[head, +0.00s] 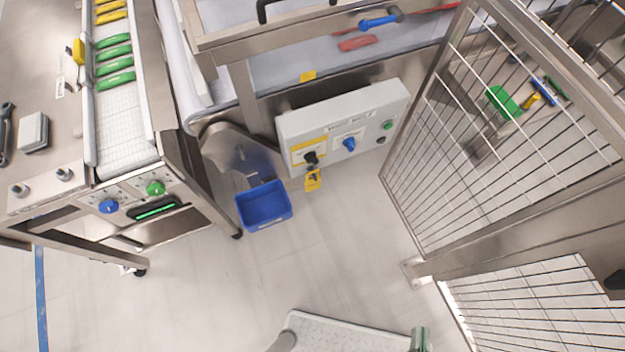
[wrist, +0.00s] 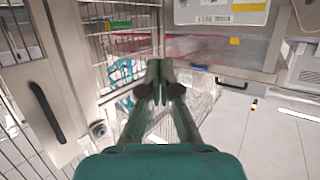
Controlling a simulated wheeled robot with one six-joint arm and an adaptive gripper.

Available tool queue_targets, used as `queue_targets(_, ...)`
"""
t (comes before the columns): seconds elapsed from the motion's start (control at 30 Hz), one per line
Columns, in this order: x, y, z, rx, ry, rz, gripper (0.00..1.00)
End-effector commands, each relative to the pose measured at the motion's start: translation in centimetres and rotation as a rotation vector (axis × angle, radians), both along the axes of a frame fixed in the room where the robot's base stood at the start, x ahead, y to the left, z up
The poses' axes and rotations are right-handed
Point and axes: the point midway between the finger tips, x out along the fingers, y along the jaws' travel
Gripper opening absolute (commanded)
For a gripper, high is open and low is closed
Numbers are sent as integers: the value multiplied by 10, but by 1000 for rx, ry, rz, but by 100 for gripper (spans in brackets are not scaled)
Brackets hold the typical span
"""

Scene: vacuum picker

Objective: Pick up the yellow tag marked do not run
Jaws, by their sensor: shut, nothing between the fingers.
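A yellow tag with dark marks (head: 313,180) hangs just below the black knob (head: 311,158) on the grey control box, in the middle of the head view. Its print is too small to read. My gripper (wrist: 159,82) shows in the wrist view, with its two dark fingers together and nothing between them. It is apart from the tag, and a metal frame with mesh lies behind the fingers. A small yellow and black thing (wrist: 254,104) shows right of the gripper in the wrist view; I cannot tell whether it is the tag.
The grey control box (head: 372,105) also has a blue knob and green button. A blue bin (head: 264,206) stands on the floor left of the tag. A mesh guard (head: 470,150) stands at the right, a conveyor machine (head: 120,130) at the left.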

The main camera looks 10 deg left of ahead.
Motion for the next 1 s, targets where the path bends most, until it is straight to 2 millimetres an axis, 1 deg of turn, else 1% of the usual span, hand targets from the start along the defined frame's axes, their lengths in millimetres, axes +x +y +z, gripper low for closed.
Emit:
queue_targets(0.33,0,0,0,0,0,0,0)
queue_targets(0.37,0,0,0,0,0,0,5)
queue_targets(0.4,0,0,0,0,-1,0,15)
queue_targets(0.47,2,0,-3,0,-4,3,30)
queue_targets(0.5,4,1,-7,0,-9,6,40)
queue_targets(0.53,6,2,-11,-1,-14,10,48)
queue_targets(0.63,16,5,-33,-3,-36,30,72)
queue_targets(0.7,27,9,-53,-5,-57,50,88)
queue_targets(0.87,58,21,-101,-3,-106,107,88)
queue_targets(1.0,90,35,-138,2,-145,163,88)
